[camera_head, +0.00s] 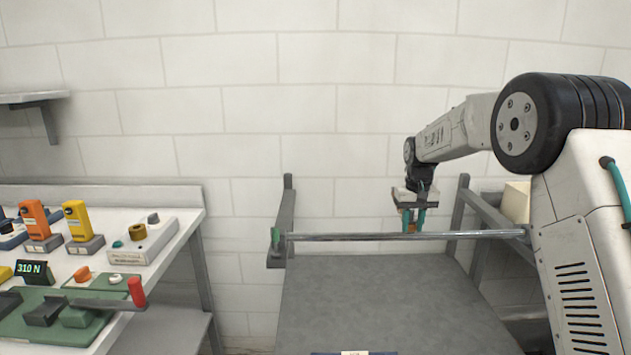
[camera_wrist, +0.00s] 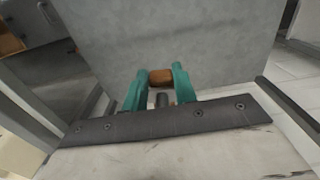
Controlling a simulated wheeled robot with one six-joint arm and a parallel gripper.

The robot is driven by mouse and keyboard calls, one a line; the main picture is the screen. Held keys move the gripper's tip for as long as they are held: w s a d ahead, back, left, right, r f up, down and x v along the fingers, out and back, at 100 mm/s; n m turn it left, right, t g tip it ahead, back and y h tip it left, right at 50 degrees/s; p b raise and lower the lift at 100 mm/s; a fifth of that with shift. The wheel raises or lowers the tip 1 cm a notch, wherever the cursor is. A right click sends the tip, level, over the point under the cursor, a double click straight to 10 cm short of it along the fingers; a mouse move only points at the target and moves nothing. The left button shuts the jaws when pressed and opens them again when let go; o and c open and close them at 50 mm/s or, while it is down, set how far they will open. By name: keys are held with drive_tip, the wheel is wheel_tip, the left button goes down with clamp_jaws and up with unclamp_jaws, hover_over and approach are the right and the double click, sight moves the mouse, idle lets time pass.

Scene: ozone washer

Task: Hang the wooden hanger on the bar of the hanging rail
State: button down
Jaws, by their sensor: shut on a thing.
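My gripper (camera_head: 413,222) has teal fingers and points down at the bar in the head view. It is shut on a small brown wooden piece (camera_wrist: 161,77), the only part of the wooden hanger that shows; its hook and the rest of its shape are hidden. The metal bar (camera_head: 350,237) of the hanging rail runs level from the left bracket (camera_head: 286,222) to the right frame. The fingertips and the brown piece appear right at the bar's upper edge, right of its middle. I cannot tell whether the hanger touches the bar.
A grey panel (camera_head: 385,305) lies below and in front of the bar. At left, a white workbench (camera_head: 182,232) holds orange and yellow devices, a small display (camera_head: 35,270) and a red-ended lever (camera_head: 137,291). A tiled wall stands behind. A wall shelf (camera_head: 30,98) is at upper left.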

drive_tip(key=shift+w+a+f, duration=0.15)
drive_tip(key=shift+a+f, duration=0.05)
drive_tip(key=shift+a, duration=0.2)
drive_tip(key=shift+w+a+f, duration=0.15)
drive_tip(key=shift+a, duration=0.2)
